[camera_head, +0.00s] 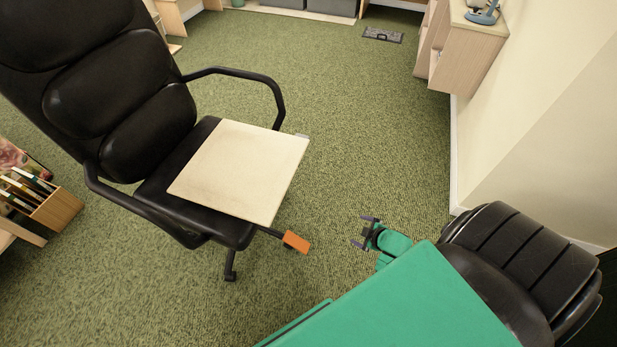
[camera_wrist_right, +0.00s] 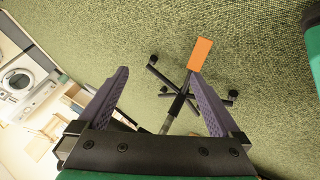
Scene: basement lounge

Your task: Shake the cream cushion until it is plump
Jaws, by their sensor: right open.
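The cream cushion (camera_head: 240,168) is a flat, square slab lying on the seat of a black office chair (camera_head: 125,100). Its front right edge reaches past the seat. My right gripper (camera_head: 362,232) is open and empty, to the right of the cushion and apart from it, over the green carpet. In the right wrist view my two purple fingers (camera_wrist_right: 158,75) stand wide apart, with the chair's wheeled base (camera_wrist_right: 178,92) showing between and beyond them. I cannot make out the cushion in that view. My left gripper is not in view.
An orange block (camera_head: 296,242) shows by the chair's front; I cannot tell if it is attached. A wooden book rack (camera_head: 55,205) is at the left. Open carpet (camera_head: 370,130) lies right of the chair.

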